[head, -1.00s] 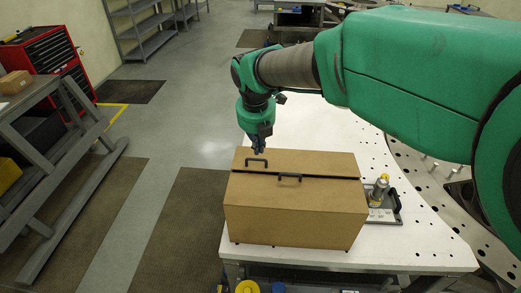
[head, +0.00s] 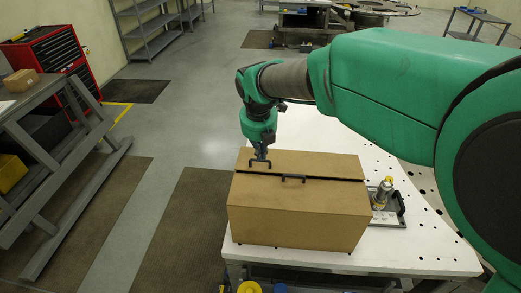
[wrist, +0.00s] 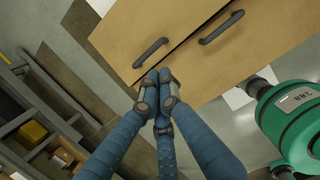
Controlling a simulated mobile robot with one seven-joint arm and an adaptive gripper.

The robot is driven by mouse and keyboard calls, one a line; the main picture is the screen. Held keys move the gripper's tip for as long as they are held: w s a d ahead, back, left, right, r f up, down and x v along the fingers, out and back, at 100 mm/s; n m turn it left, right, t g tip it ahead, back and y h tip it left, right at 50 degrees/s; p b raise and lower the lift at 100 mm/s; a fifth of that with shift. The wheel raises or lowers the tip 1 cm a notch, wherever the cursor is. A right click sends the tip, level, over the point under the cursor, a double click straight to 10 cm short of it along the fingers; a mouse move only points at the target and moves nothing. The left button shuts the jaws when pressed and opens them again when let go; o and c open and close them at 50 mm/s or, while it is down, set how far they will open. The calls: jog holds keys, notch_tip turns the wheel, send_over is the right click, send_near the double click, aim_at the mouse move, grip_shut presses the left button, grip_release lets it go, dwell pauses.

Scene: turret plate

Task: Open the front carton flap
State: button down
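A closed brown carton (head: 297,215) stands on the white table. A dark gap crosses its top between two flaps, each with a black handle. The far flap (head: 315,164) has the left handle (head: 261,162), and the near flap (head: 260,184) has the right handle (head: 293,179). The wrist view also shows the left handle (wrist: 150,53) and right handle (wrist: 222,27). My gripper (head: 260,152) points down at the far flap's handle. In the wrist view its blue fingers come together at the tips (wrist: 159,82), empty, just short of that handle. Contact cannot be told.
A metal fixture with a yellow part (head: 383,194) stands right of the carton on the white table (head: 425,240). A grey workbench (head: 55,150) and a red tool chest (head: 50,55) are at the left.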

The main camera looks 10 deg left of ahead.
aim_at(262, 170)
jog(key=shift+x, duration=3.45)
jog(key=shift+w+r+g+p, duration=0.25)
jog(key=shift+r+g+p, duration=0.4)
jog(key=shift+p, duration=0.4)
jog(key=shift+w+r+g+p, duration=0.25)
jog(key=shift+r+g+p, duration=0.2)
jog(key=shift+g+p, duration=0.5)
jog(key=shift+w+r+p, duration=0.2)
jog(key=shift+r+p, duration=0.25)
jog(key=shift+p, duration=0.25)
jog(key=shift+w+r+p, duration=0.75)
jog(key=shift+r+p, duration=0.15)
jog(key=shift+p, duration=0.1)
jog(key=w+r+g+p, duration=0.2)
jog(key=w+g+p, duration=0.2)
jog(key=w, duration=1.6)
jog(key=shift+w, duration=0.2)
